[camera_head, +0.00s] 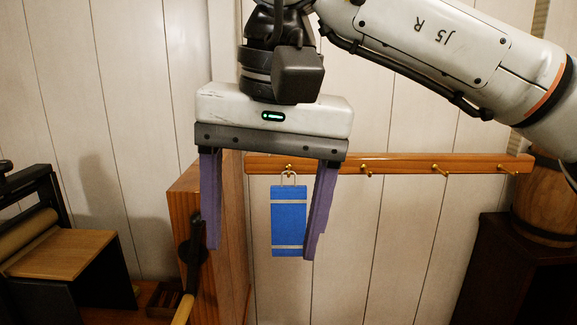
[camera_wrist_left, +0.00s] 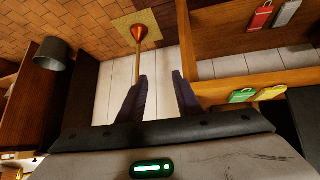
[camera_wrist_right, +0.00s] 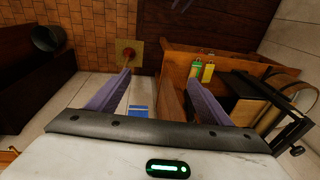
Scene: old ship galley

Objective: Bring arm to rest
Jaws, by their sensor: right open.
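My right gripper (camera_head: 260,252) is open in the middle of the head view, fingers pointing down, with nothing between its pads that it grips. A blue tag (camera_head: 288,220) with pale bands and a metal loop hangs from a hook on the wooden rail (camera_head: 400,163), appearing between the fingers and behind them. The blue tag also shows in the right wrist view (camera_wrist_right: 138,111), between the fingers.
The rail has several free brass hooks. A wooden post with a dark-headed lever (camera_head: 190,255) stands left of the right gripper. A barrel (camera_head: 545,200) stands at right. Red (camera_wrist_left: 261,16), grey, green (camera_wrist_left: 241,95) and yellow tags show in the left wrist view.

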